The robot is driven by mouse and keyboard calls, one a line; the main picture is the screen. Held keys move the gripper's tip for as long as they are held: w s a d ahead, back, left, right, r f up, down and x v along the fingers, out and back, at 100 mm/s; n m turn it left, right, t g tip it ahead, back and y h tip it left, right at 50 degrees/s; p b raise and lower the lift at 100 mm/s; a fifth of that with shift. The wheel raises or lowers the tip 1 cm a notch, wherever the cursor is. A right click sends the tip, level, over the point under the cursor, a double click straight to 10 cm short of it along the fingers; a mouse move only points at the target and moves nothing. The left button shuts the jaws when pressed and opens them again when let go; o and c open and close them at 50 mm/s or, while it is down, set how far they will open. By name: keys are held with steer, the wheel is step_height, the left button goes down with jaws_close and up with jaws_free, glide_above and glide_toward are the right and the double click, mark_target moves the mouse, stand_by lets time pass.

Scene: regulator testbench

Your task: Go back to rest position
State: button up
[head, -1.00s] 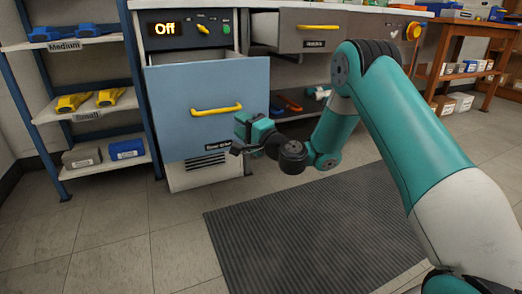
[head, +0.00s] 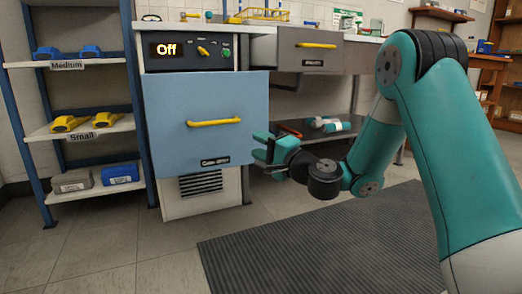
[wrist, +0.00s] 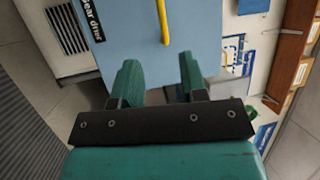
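My gripper (head: 266,150) is at the lower right edge of the blue drawer front (head: 170,135) in the head view. In the wrist view my gripper (wrist: 160,82) shows two green fingers apart with nothing between them. The fingers point toward the blue drawer front (wrist: 125,35) and its yellow handle (wrist: 163,20). In the head view the yellow handle (head: 213,122) is up and left of the gripper, apart from it. The blue front stands out from the cabinet below, so the drawer appears pulled out.
A control panel (head: 190,51) above the drawer reads "Off". A grey drawer (head: 306,50) is at its right. A shelf rack (head: 80,133) with yellow and blue items stands left. A dark ribbed mat (head: 320,235) covers the floor; bare tiles lie left of it.

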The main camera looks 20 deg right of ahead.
steer(key=s+a+r+n+g+y+p, duration=0.4)
steer(key=s+a+r+n+g+p, duration=1)
steer(key=s+a+p, duration=0.35)
steer(key=s+d+r+n+g+h+p, duration=0.2)
steer(key=s+d+r+n+h+p, duration=0.15)
steer(key=s+p, duration=0.35)
steer(key=s+d+r+n+g+h+p, duration=0.25)
steer(key=s+r+h+p, duration=0.2)
steer(key=s, duration=0.55)
step_height(320, 180, up, 37)
steer(key=p, duration=3.5)
steer(key=shift+w+p, duration=0.35)
steer(key=shift+p, duration=0.05)
steer(key=shift+f, duration=0.15)
